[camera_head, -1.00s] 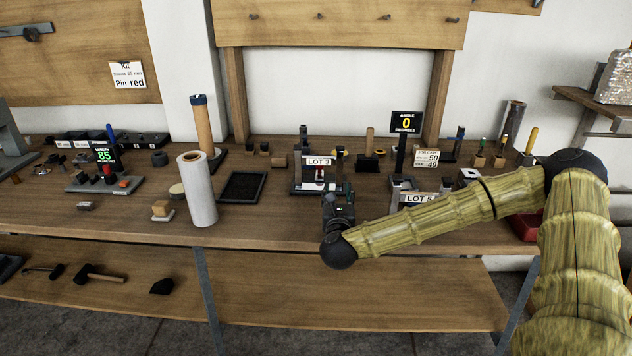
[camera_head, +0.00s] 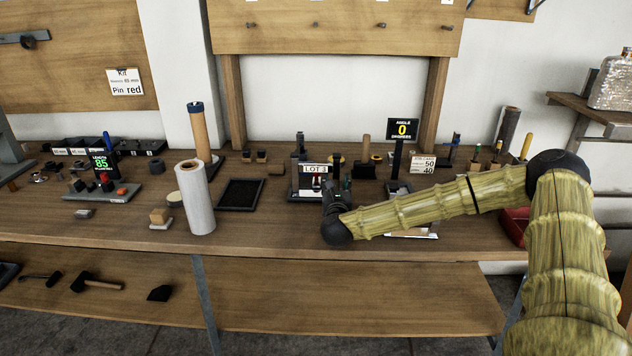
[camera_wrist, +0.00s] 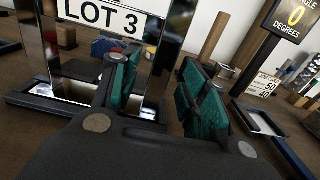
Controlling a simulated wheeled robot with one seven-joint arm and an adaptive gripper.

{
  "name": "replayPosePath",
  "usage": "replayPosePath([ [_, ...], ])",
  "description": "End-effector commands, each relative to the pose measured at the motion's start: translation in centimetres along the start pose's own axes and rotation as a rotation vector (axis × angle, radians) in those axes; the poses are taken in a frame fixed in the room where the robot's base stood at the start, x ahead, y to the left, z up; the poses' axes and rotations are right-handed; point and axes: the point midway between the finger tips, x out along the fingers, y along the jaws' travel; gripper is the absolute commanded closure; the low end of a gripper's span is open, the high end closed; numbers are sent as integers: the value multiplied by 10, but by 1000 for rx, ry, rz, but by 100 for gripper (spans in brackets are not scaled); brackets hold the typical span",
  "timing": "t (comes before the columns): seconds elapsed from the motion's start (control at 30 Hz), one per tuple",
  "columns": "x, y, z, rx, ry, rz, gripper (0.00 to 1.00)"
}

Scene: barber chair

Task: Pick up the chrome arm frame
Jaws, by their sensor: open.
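The chrome arm frame (camera_wrist: 172,38) shows in the wrist view as a shiny mirror-like upright at the LOT 3 stand; a matching bright upright stands to its left behind the sign. The LOT 3 sign (camera_wrist: 100,15) covers part of it. In the head view the frame is small behind the LOT 3 sign (camera_head: 315,169) and partly hidden by my gripper (camera_head: 333,190). My gripper (camera_wrist: 158,75) is open, its green pads on either side of the right upright's lower part. I cannot tell whether either pad touches it.
A black angle display (camera_head: 402,130) on a post and a job card (camera_head: 423,163) stand to the right. A dark tray (camera_head: 240,194) and a white roll (camera_head: 195,197) stand to the left. The front strip of the bench (camera_head: 270,232) is clear.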

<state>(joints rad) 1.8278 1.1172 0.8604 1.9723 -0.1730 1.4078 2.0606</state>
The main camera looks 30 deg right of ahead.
Motion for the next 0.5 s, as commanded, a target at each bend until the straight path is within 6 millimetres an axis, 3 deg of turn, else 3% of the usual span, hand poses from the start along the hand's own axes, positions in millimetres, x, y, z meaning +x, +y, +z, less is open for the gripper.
replayPosePath([
  [0.37, 10, 0, 0, 1, 0, 0, 55],
  [0.5, 10, 0, 0, 1, 0, 0, 81],
])
